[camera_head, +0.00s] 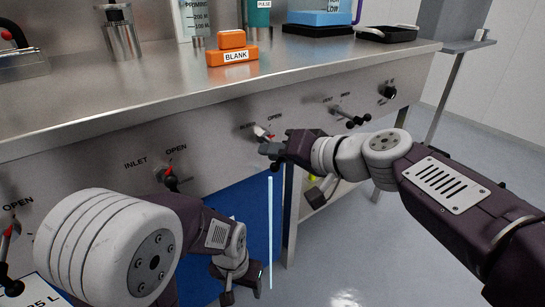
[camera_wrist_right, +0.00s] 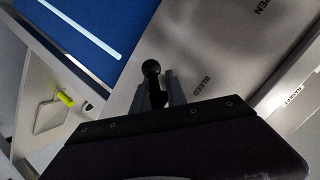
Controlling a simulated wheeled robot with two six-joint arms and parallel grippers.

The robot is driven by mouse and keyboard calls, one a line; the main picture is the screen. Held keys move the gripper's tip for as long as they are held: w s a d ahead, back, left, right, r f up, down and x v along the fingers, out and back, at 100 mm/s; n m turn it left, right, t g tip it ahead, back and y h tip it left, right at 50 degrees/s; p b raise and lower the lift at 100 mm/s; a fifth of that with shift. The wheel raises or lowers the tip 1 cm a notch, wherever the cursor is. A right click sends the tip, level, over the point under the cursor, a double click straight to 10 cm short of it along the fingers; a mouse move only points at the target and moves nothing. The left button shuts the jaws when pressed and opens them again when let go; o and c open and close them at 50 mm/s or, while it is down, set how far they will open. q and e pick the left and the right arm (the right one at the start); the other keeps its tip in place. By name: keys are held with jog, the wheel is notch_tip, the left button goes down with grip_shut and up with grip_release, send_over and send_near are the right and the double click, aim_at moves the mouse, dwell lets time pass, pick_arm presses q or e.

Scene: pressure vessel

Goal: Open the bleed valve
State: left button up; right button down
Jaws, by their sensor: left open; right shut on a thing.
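The bleed valve (camera_head: 262,133) is on the front panel, between the labels BLEED and OPEN. My right gripper (camera_head: 270,149) is shut at the valve. In the right wrist view the fingers (camera_wrist_right: 158,88) close around a black lever with a round knob (camera_wrist_right: 151,68), which sticks out past them. The label BLEED is beside it. My left gripper (camera_head: 240,290) hangs low in front of the blue panel, open and away from the valve.
The inlet valve (camera_head: 171,180) is left of the bleed valve, near my left arm. Two more valves are to the right, one with a black lever (camera_head: 352,118). An orange BLANK block (camera_head: 232,56) sits on the steel bench (camera_head: 150,85). Open floor lies at right.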

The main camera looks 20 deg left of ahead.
jog(key=n, duration=0.1)
jog(key=n+t+h, duration=0.1)
jog(key=n, duration=0.1)
jog(key=shift+w+d+f+t, duration=0.15)
jog(key=shift+w+d+t, duration=0.15)
jog(key=shift+t, duration=0.1)
jog(key=shift+w+d+r+n+t+h+p, duration=0.15)
jog(key=shift+n+t+h+p, duration=0.4)
jog(key=shift+p, duration=0.5)
jog(key=shift+w+a+r+n+t+h+p, duration=0.1)
jog(key=shift+n+t+h+p, duration=0.25)
jog(key=shift+n+p, duration=0.55)
jog(key=shift+d, duration=0.1)
jog(key=c, duration=1.8)
grip_release()
jog(key=o, duration=0.3)
jog(key=shift+w, duration=0.1)
jog(key=shift+o, duration=0.2)
jog(key=shift+f, duration=0.1)
